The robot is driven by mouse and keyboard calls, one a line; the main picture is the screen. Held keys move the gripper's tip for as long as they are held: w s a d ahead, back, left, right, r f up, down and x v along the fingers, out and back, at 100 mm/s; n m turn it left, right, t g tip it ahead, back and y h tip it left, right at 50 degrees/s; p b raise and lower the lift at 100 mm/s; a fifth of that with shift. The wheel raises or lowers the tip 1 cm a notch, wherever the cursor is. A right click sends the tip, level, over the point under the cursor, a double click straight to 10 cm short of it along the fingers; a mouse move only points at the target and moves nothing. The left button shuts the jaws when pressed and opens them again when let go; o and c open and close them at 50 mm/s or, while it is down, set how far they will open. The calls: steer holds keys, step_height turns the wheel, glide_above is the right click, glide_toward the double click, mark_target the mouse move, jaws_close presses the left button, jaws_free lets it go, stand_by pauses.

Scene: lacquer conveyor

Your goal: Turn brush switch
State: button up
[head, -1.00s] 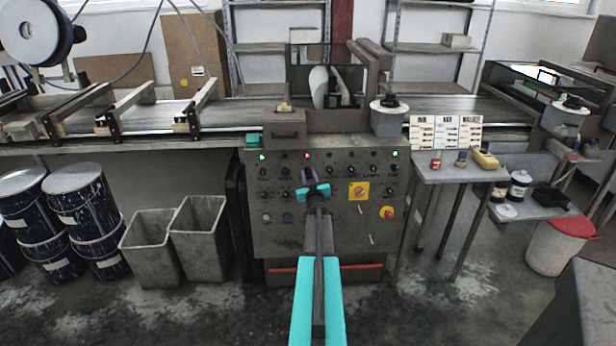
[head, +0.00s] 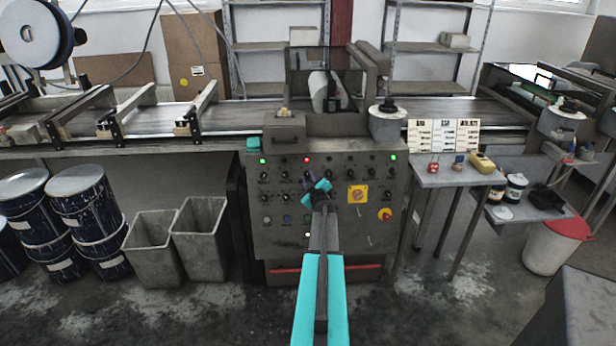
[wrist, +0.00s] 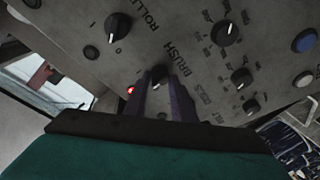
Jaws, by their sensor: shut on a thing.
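The brush switch (wrist: 160,71) is a small dark knob on the grey control panel, beside the printed word BRUSH in the wrist view. My gripper (wrist: 160,80) has its two dark purple fingers on either side of this knob and is shut on it. The fingers hide part of the knob, so its pointer cannot be read. In the head view my gripper (head: 309,178) reaches the upper middle of the control panel (head: 275,222) and is tilted; the switch is hidden there.
Other knobs surround it, including a larger one (wrist: 118,27) near the ROLL lettering. A red lamp (wrist: 130,90) glows beside the fingers. A yellow plate (head: 358,194) and a red emergency button (head: 385,214) sit to the right. A side table (head: 440,178) stands right of the panel.

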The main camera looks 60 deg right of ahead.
steer(key=n+p, duration=0.1)
steer(key=n, duration=0.2)
steer(key=n+p, duration=0.1)
steer(key=shift+d+r+n+y+p, duration=0.25)
steer(key=shift+r+n+y+p, duration=0.05)
steer(key=shift+n+y, duration=0.1)
steer(key=o, duration=1.1)
steer(key=shift+f, duration=0.15)
steer(key=shift+c, duration=0.2)
steer(key=shift+a, duration=0.1)
steer(key=shift+a, duration=0.15)
steer(key=b+v, duration=0.2)
steer(key=v, duration=1.1)
steer(key=shift+s+a+r, duration=0.2)
